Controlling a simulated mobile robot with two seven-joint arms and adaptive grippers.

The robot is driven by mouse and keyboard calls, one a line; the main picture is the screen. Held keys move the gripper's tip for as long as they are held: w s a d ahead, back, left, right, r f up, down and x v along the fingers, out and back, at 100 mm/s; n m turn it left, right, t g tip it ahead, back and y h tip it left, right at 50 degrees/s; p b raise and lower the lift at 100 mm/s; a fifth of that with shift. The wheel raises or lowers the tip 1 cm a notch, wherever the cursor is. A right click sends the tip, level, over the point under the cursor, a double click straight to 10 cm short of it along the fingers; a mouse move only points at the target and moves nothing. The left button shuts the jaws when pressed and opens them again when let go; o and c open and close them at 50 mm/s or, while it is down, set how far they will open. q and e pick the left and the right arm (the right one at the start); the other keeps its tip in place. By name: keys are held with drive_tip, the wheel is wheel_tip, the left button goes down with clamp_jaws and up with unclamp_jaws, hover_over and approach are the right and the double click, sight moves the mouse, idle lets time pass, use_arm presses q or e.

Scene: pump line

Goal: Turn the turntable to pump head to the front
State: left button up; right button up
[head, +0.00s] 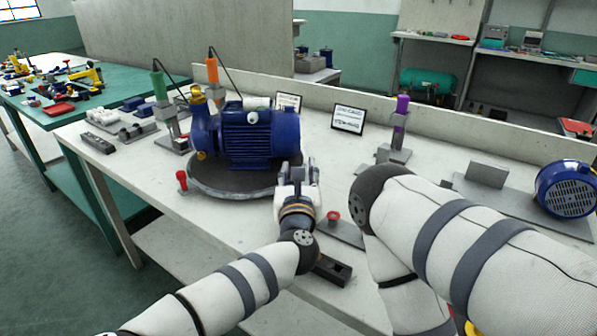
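A blue pump with a finned motor (258,135) sits on the dark round turntable (225,187) on the white bench. Its pump head (203,132), with a brass fitting on top, points to the left. My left gripper (298,165) is at the turntable's right edge, close to the motor's right end. Its fingers look apart, with nothing clearly held between them. I cannot tell whether it touches the turntable or the motor. My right arm fills the right foreground, and its gripper is not in view.
A red-topped pin (182,181) stands beside the turntable's left edge. A red button (333,217) is right of my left gripper. Tools in green (159,85), orange (212,65) and purple (401,110) stand in holders. A blue motor (568,189) lies at far right.

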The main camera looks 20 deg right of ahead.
use_arm(q)
wheel_tip(320, 180, up, 10)
idle(0.3)
